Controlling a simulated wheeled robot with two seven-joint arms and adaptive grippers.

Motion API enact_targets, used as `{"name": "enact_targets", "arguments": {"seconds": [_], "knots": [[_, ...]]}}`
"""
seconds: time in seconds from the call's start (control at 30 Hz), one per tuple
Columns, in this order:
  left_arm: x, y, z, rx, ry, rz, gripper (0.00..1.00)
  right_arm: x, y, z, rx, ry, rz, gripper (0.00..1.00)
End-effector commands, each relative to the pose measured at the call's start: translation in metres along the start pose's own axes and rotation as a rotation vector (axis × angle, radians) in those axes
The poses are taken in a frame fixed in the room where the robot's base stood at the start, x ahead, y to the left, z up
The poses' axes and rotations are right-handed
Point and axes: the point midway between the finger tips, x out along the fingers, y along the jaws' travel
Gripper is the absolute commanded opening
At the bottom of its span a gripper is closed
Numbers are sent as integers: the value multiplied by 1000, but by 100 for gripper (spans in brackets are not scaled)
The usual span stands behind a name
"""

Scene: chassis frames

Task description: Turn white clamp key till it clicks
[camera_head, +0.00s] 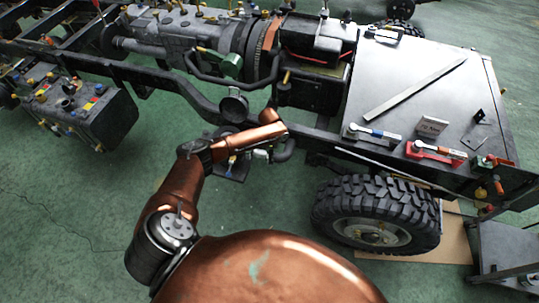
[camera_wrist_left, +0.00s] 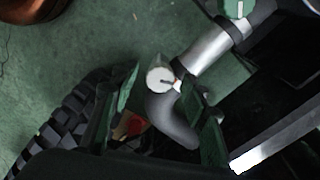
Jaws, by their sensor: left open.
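In the left wrist view a white round key (camera_wrist_left: 157,78) with a dark line on its face sits on a dark curved hose (camera_wrist_left: 172,122), beside a silver pipe (camera_wrist_left: 208,52). My left gripper (camera_wrist_left: 163,72) is open, its two green-tinted fingers on either side of the key. A gap shows between the key and the left finger; I cannot tell whether the right finger touches it. In the head view my copper left arm reaches the chassis frame and largely hides the gripper. A small whitish part (camera_head: 262,154) shows below the forearm. My right gripper is not in view.
The chassis rail (camera_head: 165,78) and engine lie beyond the arm. A large tyre (camera_head: 375,213) stands at the right.

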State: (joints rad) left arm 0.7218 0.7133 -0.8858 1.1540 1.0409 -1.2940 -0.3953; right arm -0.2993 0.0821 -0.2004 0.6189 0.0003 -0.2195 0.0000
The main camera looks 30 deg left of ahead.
Motion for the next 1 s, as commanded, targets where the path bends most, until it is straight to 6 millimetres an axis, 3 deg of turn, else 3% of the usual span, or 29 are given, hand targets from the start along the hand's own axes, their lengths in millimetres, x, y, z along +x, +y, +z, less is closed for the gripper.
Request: {"name": "enact_targets", "arguments": {"seconds": [0.17, 0.6, 0.8, 1.0], "knots": [[-15, -1, 0, 1, 1, -1, 41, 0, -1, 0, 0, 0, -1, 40], [-100, -1, 0, 1, 2, -2, 41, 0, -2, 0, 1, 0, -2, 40], [-118, 0, 0, 0, 1, 0, 41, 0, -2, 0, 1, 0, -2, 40], [-120, 0, 0, 0, 0, 0, 41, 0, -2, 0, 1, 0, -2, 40]]}}
